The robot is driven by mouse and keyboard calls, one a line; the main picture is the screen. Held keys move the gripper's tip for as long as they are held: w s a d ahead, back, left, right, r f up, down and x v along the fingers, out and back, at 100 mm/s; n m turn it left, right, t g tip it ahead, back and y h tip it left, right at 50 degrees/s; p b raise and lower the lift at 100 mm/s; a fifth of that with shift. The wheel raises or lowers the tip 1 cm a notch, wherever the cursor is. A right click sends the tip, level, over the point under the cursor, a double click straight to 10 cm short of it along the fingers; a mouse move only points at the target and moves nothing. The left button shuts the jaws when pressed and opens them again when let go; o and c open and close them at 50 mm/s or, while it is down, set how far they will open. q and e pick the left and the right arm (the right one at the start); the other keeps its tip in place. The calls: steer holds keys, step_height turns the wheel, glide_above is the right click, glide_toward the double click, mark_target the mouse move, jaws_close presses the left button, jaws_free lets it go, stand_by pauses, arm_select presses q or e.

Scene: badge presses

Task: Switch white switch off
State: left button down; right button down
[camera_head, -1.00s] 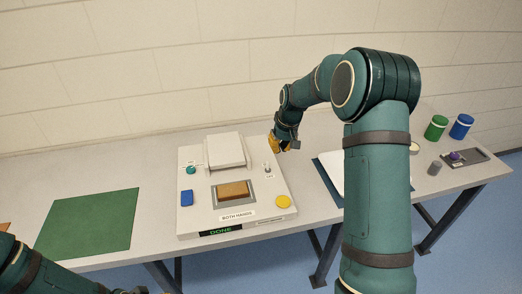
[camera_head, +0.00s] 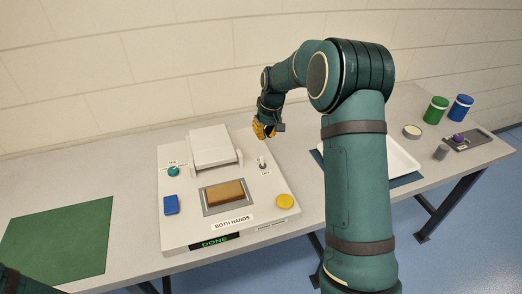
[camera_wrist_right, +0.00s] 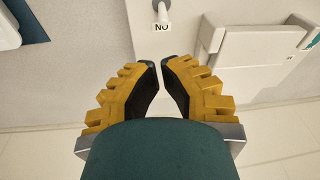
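The press (camera_head: 235,230) is a light grey box on the table. A small white switch (camera_head: 262,161) stands at its back right, with a label beside it; the wrist view also shows the switch (camera_wrist_right: 163,12) at the top edge, with an ON label upside down. My right gripper (camera_head: 264,132), with yellow fingers, is behind the switch and apart from it. In the wrist view its fingertips (camera_wrist_right: 160,64) nearly meet, with a thin gap and nothing between them. My left gripper is out of view.
The press carries a blue button (camera_head: 171,204), a yellow button (camera_head: 285,201), a teal knob (camera_head: 173,171), a white hinged block (camera_head: 210,147) and an orange-brown piece (camera_head: 224,193). The display reads DONE. A green mat (camera_head: 60,235) lies left; a white tray (camera_head: 402,160) sits right.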

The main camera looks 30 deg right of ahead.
mark_target(262, 161)
steer(key=f, duration=0.3)
steer(key=w+f+b, duration=0.1)
steer(key=f, duration=0.2)
steer(key=f+b, duration=0.1)
steer(key=f, duration=0.2)
steer(key=shift+w+a+f, duration=0.3)
steer(key=shift+f, duration=0.1)
steer(key=shift+s+r+p, duration=0.3)
steer(key=shift+r+p, duration=0.1)
stand_by(0.5)
steer(key=shift+s+a+r, duration=0.1)
steer(key=shift+s+r, duration=0.05)
steer(key=shift+r, duration=0.05)
steer(key=shift+s+a+r+p, duration=0.1)
steer(key=shift+s+r+p, duration=0.15)
steer(key=shift+s+p, duration=0.3)
steer(key=shift+w, duration=0.1)
steer(key=shift+r+p, duration=0.55)
steer(key=shift+r, duration=0.25)
